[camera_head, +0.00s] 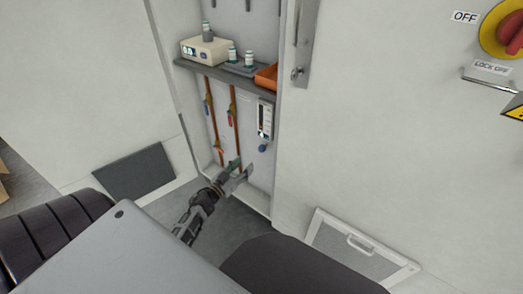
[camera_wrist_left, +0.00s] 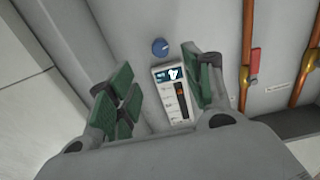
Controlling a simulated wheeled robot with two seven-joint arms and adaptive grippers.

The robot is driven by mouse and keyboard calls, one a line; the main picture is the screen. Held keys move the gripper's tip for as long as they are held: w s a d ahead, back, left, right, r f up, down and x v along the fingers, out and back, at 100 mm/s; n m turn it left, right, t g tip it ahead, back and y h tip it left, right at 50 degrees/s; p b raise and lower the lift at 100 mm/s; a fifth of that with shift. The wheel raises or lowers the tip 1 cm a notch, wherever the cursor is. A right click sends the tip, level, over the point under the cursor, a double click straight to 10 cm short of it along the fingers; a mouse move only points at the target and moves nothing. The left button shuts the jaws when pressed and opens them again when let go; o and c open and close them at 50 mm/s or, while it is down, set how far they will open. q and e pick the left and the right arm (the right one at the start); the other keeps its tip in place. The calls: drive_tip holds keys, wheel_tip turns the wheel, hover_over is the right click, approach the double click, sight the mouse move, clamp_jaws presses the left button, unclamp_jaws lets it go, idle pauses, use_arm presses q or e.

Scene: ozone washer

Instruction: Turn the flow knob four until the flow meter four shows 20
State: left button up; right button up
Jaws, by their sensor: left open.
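The flow meter (camera_head: 265,118) is a narrow white panel with a dark display, on the back wall of the open cabinet at the right. A blue round knob (camera_head: 263,148) sits just below it. In the left wrist view the picture is turned over, so the blue knob (camera_wrist_left: 160,46) shows above the flow meter (camera_wrist_left: 172,92); the reading is too small to tell. My left gripper (camera_head: 242,167) is open and empty, low in front of the cabinet, left of and below the knob. Its green-padded fingers (camera_wrist_left: 157,62) frame the meter and knob, apart from them. My right gripper is not in view.
A grey shelf (camera_head: 228,80) above carries a white device (camera_head: 205,49), small bottles and an orange tray (camera_head: 266,77). Copper pipes (camera_head: 233,115) with red and blue valve handles run down left of the meter. A cabinet side wall (camera_head: 283,110) closes the right side.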

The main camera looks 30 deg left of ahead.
use_arm(q)
drive_tip(key=b, duration=0.1)
approach(260, 150)
drive_tip(key=shift+w, duration=1.05)
drive_tip(key=shift+w+d+f+b, duration=0.1)
drive_tip(key=shift+w+b, duration=0.3)
drive_tip(key=shift+w, duration=0.75)
drive_tip(key=shift+w+d+f+b, duration=0.15)
drive_tip(key=shift+w+b, duration=0.2)
drive_tip(key=shift+w, duration=0.8)
drive_tip(key=shift+w+d+r+b, duration=0.1)
drive_tip(key=shift+w+b, duration=0.2)
drive_tip(key=shift+w, duration=0.85)
drive_tip(key=shift+w+d, duration=0.1)
drive_tip(key=shift+w, duration=0.9)
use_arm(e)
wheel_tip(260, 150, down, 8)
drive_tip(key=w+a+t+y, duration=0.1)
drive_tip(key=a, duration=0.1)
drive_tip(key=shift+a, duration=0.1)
use_arm(q)
drive_tip(key=c, duration=1)
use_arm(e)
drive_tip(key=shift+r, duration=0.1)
